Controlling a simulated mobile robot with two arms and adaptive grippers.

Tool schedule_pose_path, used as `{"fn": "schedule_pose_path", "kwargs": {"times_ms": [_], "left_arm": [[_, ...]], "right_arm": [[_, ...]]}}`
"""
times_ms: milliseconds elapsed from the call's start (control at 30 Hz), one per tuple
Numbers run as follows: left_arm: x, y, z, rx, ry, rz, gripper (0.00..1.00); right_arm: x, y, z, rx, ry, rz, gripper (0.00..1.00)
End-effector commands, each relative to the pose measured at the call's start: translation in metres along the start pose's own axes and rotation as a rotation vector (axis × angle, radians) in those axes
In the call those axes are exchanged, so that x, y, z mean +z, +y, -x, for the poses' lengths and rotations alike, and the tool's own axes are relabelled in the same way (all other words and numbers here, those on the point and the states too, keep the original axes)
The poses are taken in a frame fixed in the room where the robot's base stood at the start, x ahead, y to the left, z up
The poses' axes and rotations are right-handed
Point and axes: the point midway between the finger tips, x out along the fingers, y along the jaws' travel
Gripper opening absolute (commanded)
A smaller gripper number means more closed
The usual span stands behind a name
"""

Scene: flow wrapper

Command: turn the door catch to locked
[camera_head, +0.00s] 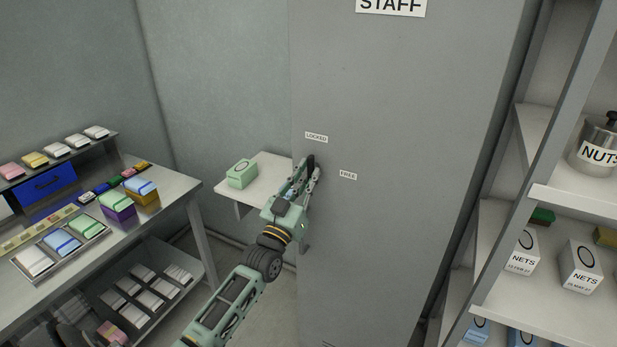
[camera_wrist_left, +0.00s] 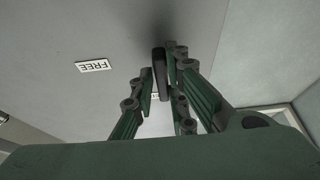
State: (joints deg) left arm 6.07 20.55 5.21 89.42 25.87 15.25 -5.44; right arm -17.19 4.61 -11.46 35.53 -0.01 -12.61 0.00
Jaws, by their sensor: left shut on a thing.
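The grey door (camera_head: 410,120) carries a LOCKED label (camera_head: 316,137) at upper left and a FREE label (camera_head: 348,175) lower and to the right. The dark door catch (camera_head: 310,161) stands out between them. My left gripper (camera_head: 308,176) is shut on the catch. In the left wrist view the catch (camera_wrist_left: 160,72) is a dark bar between the fingers of the left gripper (camera_wrist_left: 161,76), and the FREE label (camera_wrist_left: 94,66) is to the left. The catch's lower part is hidden by the fingers in the head view, so its exact angle is unclear. My right gripper is out of view.
A small shelf (camera_head: 268,166) with a green box (camera_head: 242,173) is left of the door, close to my left arm. A bench (camera_head: 175,188) with coloured packs stands at left. Shelving (camera_head: 540,200) with boxes and a NUTS pot (camera_head: 596,145) stands at right.

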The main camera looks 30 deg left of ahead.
Motion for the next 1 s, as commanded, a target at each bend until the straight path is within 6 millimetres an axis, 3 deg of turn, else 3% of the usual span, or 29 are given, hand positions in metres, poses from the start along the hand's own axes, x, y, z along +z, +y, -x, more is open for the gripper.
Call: {"fn": "schedule_pose_path", "kwargs": {"times_ms": [200, 233, 433, 767, 1000], "left_arm": [[-0.001, -0.001, 0.0, -0.002, 0.002, 0.002, 0.0], [-0.001, -0.001, 0.0, -0.002, 0.002, 0.002, 0.15], [-0.001, -0.001, 0.0, -0.001, 0.001, 0.001, 0.32], [0.0, 0.0, 0.002, 0.0, 0.0, 0.0, 0.32], [0.001, 0.0, 0.035, 0.001, -0.004, 0.0, 0.32]], "right_arm": [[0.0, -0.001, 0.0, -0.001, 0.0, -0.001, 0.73], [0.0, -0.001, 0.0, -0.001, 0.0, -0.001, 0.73], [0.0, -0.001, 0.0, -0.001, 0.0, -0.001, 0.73], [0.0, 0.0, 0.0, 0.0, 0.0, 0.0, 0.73], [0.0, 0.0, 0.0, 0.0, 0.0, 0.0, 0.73]]}}
